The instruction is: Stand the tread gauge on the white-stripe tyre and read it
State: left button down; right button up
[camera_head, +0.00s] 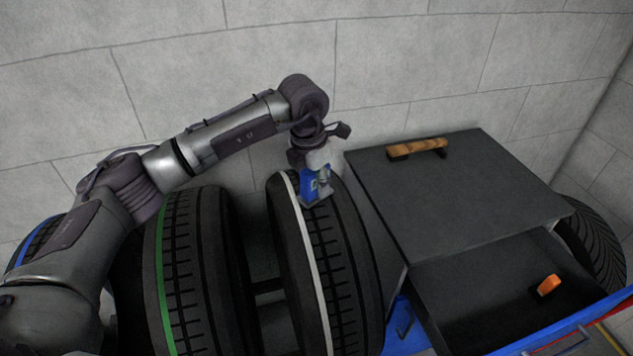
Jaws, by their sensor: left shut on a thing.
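The white-stripe tyre (308,262) stands upright in the middle of the head view, its white line running down the tread. The tread gauge (313,184), a blue and grey device, is at the top of this tyre's tread, just right of the white stripe. It looks upright; I cannot tell whether its foot touches the rubber. My left gripper (318,160) is above the tyre, shut on the gauge from above and partly hiding it. The gauge's reading is too small to make out. My right gripper is not in view.
A green-stripe tyre (180,270) stands to the left, and a blue-stripe tyre (42,240) is farther left behind my arm. A dark cabinet (470,195) with a wooden-handled tool (418,148) on top stands right. Its open drawer holds an orange item (548,285). A grey block wall is behind.

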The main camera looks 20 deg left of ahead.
pick_arm(q)
jog(key=c, duration=0.8)
grip_release()
jog(key=shift+o, duration=0.2)
jog(key=r, duration=0.4)
jog(key=s+r, duration=0.1)
jog(key=r, duration=0.3)
jog(key=a+r, duration=0.1)
jog(key=r, duration=0.3)
jog(key=shift+s, duration=0.25)
jog(key=shift+f, duration=0.15)
